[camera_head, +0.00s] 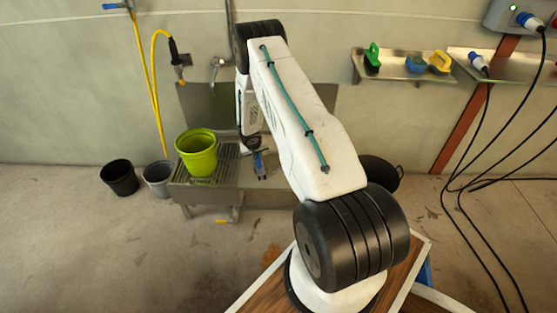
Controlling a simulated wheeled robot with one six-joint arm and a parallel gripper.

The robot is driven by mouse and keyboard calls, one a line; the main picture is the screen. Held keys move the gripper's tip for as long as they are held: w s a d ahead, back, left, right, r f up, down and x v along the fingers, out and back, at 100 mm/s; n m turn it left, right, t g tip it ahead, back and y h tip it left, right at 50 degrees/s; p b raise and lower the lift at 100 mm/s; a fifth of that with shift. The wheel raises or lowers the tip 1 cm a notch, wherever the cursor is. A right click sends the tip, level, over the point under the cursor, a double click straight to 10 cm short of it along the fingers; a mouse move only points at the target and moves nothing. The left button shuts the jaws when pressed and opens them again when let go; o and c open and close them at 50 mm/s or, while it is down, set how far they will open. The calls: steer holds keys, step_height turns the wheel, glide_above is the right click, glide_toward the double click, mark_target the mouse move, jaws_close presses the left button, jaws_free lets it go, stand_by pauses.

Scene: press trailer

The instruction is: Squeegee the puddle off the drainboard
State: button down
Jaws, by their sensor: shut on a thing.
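The ribbed metal drainboard (188,176) is the left part of the sink unit against the wall. A yellow-green bucket (197,153) stands upright on it. My gripper (259,166) points down over the sink unit, to the right of the bucket and apart from it. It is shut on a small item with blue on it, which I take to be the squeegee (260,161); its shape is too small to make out. I cannot tell whether it touches the surface below. I cannot make out the puddle. My arm hides the right part of the sink.
A black bucket (120,178) and a grey bucket (157,179) stand on the floor left of the sink. A yellow hose (158,95) hangs beside it. Wall shelves (402,70) hold small coloured tools. Black cables (470,190) hang at the right. The front left floor is clear.

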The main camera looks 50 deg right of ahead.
steer(key=shift+m+g, duration=0.3)
steer(key=shift+m, duration=0.4)
steer(key=shift+s+d+f, duration=0.75)
steer(key=shift+d+f, duration=0.85)
steer(key=shift+f, duration=0.6)
steer(key=shift+s+d+f, duration=0.7)
steer(key=shift+d+f, duration=0.85)
steer(key=shift+f, duration=0.6)
steer(key=shift+s+d+f, duration=0.75)
steer(key=shift+d+f, duration=0.85)
steer(key=shift+f, duration=0.6)
steer(key=shift+f, duration=1)
